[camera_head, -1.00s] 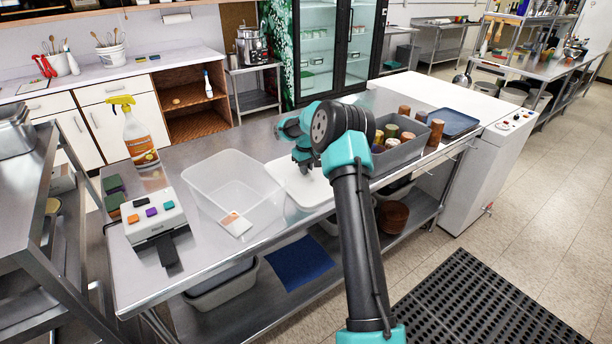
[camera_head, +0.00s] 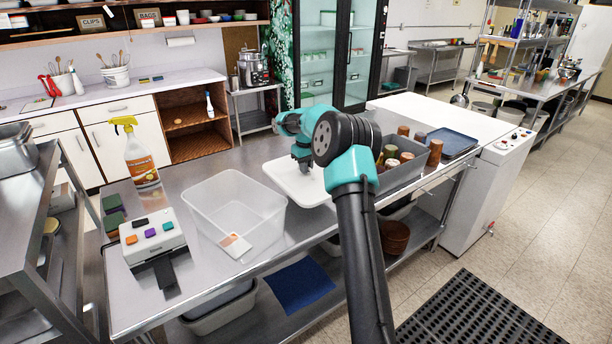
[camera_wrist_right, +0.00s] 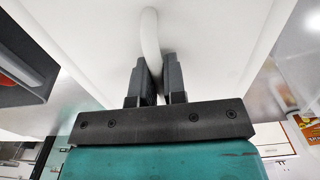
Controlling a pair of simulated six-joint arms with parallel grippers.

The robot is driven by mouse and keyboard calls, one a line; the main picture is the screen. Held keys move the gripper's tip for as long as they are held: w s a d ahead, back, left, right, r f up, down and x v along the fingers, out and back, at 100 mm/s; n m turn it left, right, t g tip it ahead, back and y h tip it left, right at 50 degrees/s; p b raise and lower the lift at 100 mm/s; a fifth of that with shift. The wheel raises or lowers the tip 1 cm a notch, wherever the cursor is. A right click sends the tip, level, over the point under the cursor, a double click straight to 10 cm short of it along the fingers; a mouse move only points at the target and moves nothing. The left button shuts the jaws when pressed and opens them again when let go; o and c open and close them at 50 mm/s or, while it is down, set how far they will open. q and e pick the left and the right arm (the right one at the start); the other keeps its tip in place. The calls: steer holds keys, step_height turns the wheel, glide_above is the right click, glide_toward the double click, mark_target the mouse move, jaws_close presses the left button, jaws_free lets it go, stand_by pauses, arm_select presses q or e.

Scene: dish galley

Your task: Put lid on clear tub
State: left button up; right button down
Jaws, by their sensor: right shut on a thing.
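The clear tub (camera_head: 218,203) stands open on the steel table, with an orange and white label (camera_head: 236,245) at its front. The white lid (camera_head: 283,178) is just to the right of the tub and behind its right corner, not over it. My right gripper (camera_head: 303,166) is above the lid. In the right wrist view my right gripper (camera_wrist_right: 156,80) is shut on the lid's upright white handle (camera_wrist_right: 151,38); the lid (camera_wrist_right: 215,35) fills the upper part of that view. The lid appears slightly raised off the table. My left gripper is not in view.
A grey bin (camera_head: 405,180) with several jars stands right of the lid, beside a blue tray (camera_head: 452,142). A box with coloured buttons (camera_head: 152,236), a spray bottle (camera_head: 139,160) and green sponges (camera_head: 113,213) are left of the tub. The table behind the tub is clear.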

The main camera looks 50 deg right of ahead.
steer(key=shift+r, duration=0.1)
stand_by(0.4)
steer(key=w+a+r, duration=0.1)
steer(key=a+r, duration=0.1)
steer(key=w+a+r+n, duration=0.1)
steer(key=r, duration=0.1)
steer(key=w+a+r+n, duration=0.1)
steer(key=a+r, duration=0.1)
steer(key=shift+w+a+r, duration=0.15)
steer(key=shift+a+r, duration=0.2)
steer(key=shift+r, duration=0.05)
steer(key=s+a+r, duration=0.2)
steer(key=s+a, duration=0.1)
steer(key=a, duration=1.8)
steer(key=s+a+r, duration=0.1)
steer(key=s+a, duration=0.2)
steer(key=a, duration=1.7)
steer(key=w+d, duration=0.4)
steer(key=d, duration=0.5)
steer(key=w+d+n, duration=0.1)
steer(key=w+d, duration=0.2)
steer(key=d, duration=0.6)
steer(key=shift+w+d+r, duration=0.3)
steer(key=shift+w, duration=0.05)
steer(key=shift+f, duration=0.1)
